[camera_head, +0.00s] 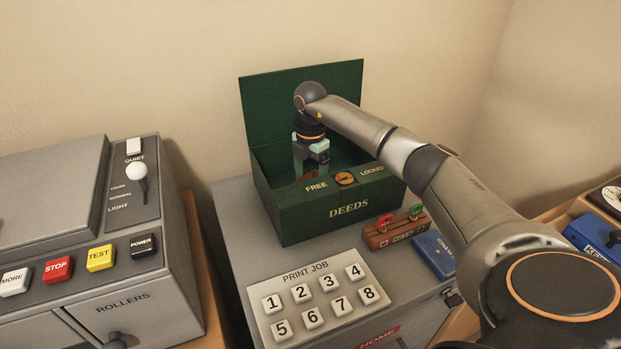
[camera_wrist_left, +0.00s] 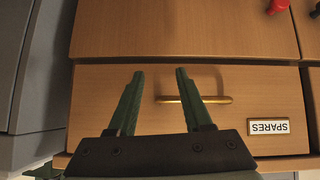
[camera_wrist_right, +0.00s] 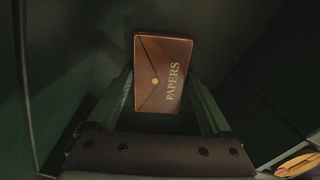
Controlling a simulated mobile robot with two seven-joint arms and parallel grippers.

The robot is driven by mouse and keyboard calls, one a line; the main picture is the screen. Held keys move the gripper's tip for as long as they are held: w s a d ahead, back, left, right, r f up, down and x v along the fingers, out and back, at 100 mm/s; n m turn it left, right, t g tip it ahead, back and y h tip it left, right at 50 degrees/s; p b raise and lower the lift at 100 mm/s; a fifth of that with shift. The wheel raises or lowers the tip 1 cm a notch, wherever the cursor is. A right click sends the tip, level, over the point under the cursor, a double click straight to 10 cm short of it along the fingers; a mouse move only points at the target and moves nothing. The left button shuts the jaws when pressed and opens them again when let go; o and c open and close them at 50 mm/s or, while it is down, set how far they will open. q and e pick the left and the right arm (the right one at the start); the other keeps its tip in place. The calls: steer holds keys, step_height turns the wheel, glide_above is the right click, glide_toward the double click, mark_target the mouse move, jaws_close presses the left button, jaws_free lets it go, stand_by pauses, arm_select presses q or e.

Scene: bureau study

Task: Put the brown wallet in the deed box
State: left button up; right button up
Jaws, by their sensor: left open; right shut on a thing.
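The deed box (camera_head: 348,210) is dark green, marked DEEDS, and stands on a grey cabinet with its lid (camera_head: 300,90) raised against the wall side. My right gripper (camera_head: 311,168) points down inside the open box. In the right wrist view the brown wallet (camera_wrist_right: 163,72), marked PAPERS with a flap and a round clasp, is between my right fingers, which are shut on it. Dark green box walls surround it; whether it touches the box floor I cannot tell. My left gripper (camera_wrist_left: 157,90) is open and empty, in front of a wooden drawer.
A PRINT JOB keypad (camera_head: 315,305), a small brown block with red and green tags (camera_head: 396,230) and a blue item (camera_head: 434,254) lie before the box. A grey machine (camera_head: 125,250) stands left. The drawer handle (camera_wrist_left: 195,99) is near my left gripper.

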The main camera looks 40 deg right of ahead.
steer(key=shift+f, duration=0.1)
steer(key=o, duration=1.2)
step_height(320, 180, up, 12)
steer(key=shift+r+p, duration=0.15)
steer(key=shift+p, duration=0.8)
